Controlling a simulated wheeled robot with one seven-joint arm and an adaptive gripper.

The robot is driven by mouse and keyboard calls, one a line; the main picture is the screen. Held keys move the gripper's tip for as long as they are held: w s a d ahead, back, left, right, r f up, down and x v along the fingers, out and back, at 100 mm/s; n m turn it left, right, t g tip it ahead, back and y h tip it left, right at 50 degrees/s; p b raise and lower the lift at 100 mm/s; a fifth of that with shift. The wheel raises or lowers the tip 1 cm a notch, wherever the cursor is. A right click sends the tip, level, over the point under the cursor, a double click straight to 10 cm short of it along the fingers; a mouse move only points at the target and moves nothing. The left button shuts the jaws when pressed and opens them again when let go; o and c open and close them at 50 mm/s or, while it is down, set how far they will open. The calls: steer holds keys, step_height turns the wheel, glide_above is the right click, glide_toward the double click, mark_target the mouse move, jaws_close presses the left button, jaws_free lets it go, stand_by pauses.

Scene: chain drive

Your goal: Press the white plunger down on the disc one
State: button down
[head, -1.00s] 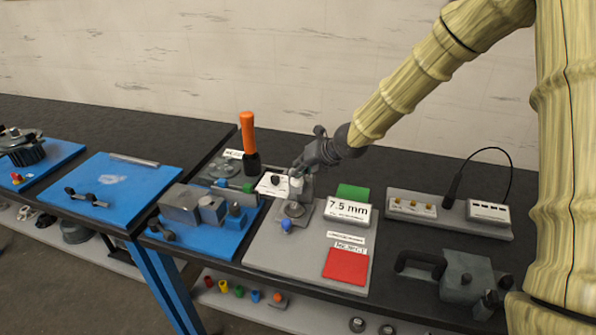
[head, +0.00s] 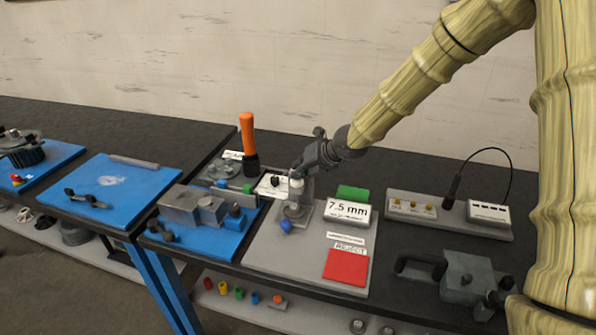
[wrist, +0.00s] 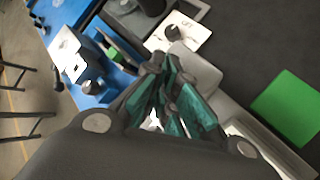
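The white plunger (head: 296,186) stands upright on the small grey gauge stand at the back left of the grey plate. Its lower end is at or just above the round metal disc (head: 294,211); I cannot tell whether they touch. A blue knob (head: 286,227) sits at the front of the disc. My gripper (head: 299,172) is right at the plunger's top, pointing down to the left. In the wrist view its teal-padded fingers (wrist: 172,92) lie close together with nothing clearly held. They and the gripper's body hide most of the plunger there.
The grey plate (head: 262,250) also holds a 7.5 mm display (head: 348,211), a green pad (head: 353,192) and a red pad (head: 346,267). A blue fixture board (head: 222,245) and an orange-handled tool (head: 248,135) stand to the left. A grey vise-like block (head: 466,275) is at the right.

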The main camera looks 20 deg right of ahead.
steer(key=shift+s+f, duration=0.35)
steer(key=shift+f, duration=0.2)
steer(key=shift+w+r+p, duration=0.3)
steer(key=shift+r+p, duration=0.2)
steer(key=shift+r, duration=0.3)
steer(key=shift+w+r+p, duration=0.15)
steer(key=shift+r+p, duration=0.65)
steer(key=shift+r, duration=0.95)
steer(key=shift+r+p, duration=1.4)
steer(key=shift+r, duration=1.1)
